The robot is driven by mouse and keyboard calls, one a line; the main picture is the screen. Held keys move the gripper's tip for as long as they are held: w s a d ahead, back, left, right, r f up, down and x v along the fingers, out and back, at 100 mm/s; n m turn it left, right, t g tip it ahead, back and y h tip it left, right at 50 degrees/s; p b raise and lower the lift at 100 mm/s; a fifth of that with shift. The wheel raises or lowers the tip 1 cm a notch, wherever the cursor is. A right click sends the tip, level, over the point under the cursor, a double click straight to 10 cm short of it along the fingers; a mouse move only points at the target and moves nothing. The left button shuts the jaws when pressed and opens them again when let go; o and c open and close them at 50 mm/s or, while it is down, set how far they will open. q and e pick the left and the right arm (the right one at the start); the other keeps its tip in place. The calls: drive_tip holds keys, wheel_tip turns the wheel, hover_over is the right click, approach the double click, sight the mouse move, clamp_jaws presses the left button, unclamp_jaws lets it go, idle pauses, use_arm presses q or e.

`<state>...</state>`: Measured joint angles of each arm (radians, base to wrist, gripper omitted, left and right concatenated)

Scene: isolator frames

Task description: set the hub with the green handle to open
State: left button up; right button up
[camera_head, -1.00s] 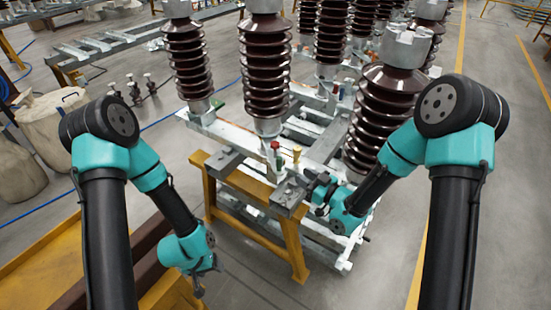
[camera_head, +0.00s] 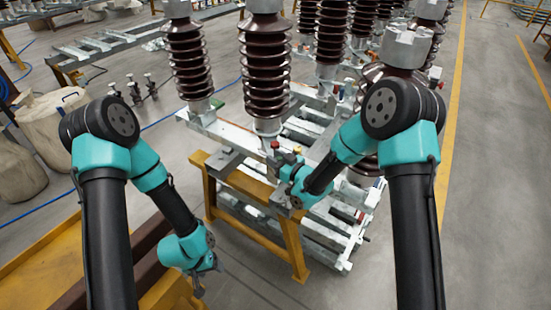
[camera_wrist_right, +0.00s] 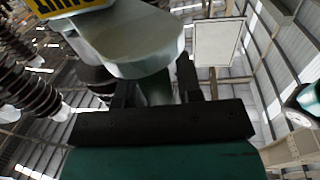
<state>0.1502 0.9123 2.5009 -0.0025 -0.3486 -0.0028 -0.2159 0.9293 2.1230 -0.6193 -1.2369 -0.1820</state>
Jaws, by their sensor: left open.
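No green handle can be made out for certain in the head view; my right wrist covers much of the frame's near end. A red knob (camera_head: 275,145) and a small yellow knob (camera_head: 297,150) show just beyond that wrist. In the right wrist view, my right gripper (camera_wrist_right: 155,82) has its two dark fingers apart, with a pale grey-green rounded part (camera_wrist_right: 140,55) in front and its stem between them. Whether they touch the stem is unclear. My left gripper (camera_head: 198,289) hangs low at the left, open, away from the frame.
Tall brown ribbed insulators (camera_head: 265,70) stand on the grey steel frame. A yellow trestle (camera_head: 293,245) supports its near end. A yellow-edged structure (camera_head: 45,265) lies below my left arm. Open floor lies to the right.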

clamp_jaws()
drive_tip(key=shift+d, duration=0.1)
idle(0.3)
drive_tip(key=d, duration=0.1)
drive_tip(key=w+d, duration=0.1)
drive_tip(key=d, duration=0.3)
drive_tip(key=shift+w, duration=0.35)
unclamp_jaws()
drive_tip(key=shift+s+d, duration=0.1)
drive_tip(key=shift+s, duration=0.05)
drive_tip(key=v, duration=1.7)
